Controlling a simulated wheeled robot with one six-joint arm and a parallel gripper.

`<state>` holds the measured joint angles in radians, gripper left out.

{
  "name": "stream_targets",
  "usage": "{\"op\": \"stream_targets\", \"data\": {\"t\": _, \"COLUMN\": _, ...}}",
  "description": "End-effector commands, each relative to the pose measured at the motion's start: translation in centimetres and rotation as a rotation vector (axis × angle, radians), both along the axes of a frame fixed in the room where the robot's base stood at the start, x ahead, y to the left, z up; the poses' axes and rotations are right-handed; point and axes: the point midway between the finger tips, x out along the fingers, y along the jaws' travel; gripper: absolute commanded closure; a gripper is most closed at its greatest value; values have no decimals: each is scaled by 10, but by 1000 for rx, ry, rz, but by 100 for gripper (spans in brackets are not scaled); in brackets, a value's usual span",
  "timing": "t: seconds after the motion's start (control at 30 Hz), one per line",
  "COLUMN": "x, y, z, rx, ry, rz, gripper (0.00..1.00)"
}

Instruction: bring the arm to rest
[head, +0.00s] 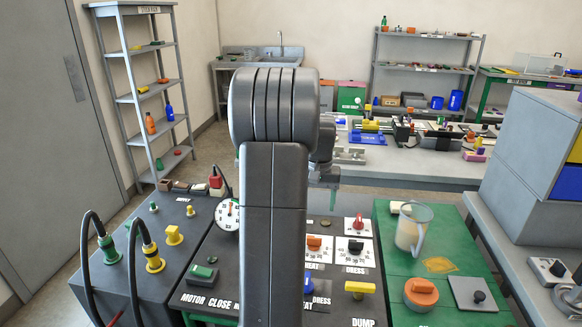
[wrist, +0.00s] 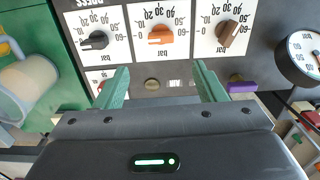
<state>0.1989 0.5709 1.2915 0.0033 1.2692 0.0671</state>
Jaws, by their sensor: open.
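My gripper (wrist: 163,88) is open in the wrist view, with its two green fingers apart and nothing between them. Beyond the fingers is the cart panel with a black knob (wrist: 96,42), an orange knob (wrist: 160,34) and a brown knob (wrist: 228,33) on white dials. The fingers appear apart from the knobs. In the head view my arm stands upright in the middle and hides part of the panel. One green finger (head: 333,197) shows to the right of my arm, above the cart; the rest of the gripper is mostly hidden.
A clear jug (head: 411,228) stands on the green board at right, near an orange knob (head: 421,292). A round gauge (head: 228,214) and black hoses with green (head: 108,249) and yellow (head: 153,260) plugs are at left. A cluttered bench (head: 400,165) stands behind.

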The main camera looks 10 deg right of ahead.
Motion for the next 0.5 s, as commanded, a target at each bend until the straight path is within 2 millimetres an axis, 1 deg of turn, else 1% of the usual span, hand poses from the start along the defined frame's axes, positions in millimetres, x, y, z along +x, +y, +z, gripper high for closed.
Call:
{"op": "stream_targets", "data": {"t": 0.17, "x": -1, "y": 0, "z": -29, "rx": 1, "ry": 4, "rz": 0, "gripper": 36}}
{"op": "stream_targets", "data": {"t": 0.5, "x": -1, "y": 1, "z": -95, "rx": 0, "ry": 2, "rz": 1, "gripper": 36}}
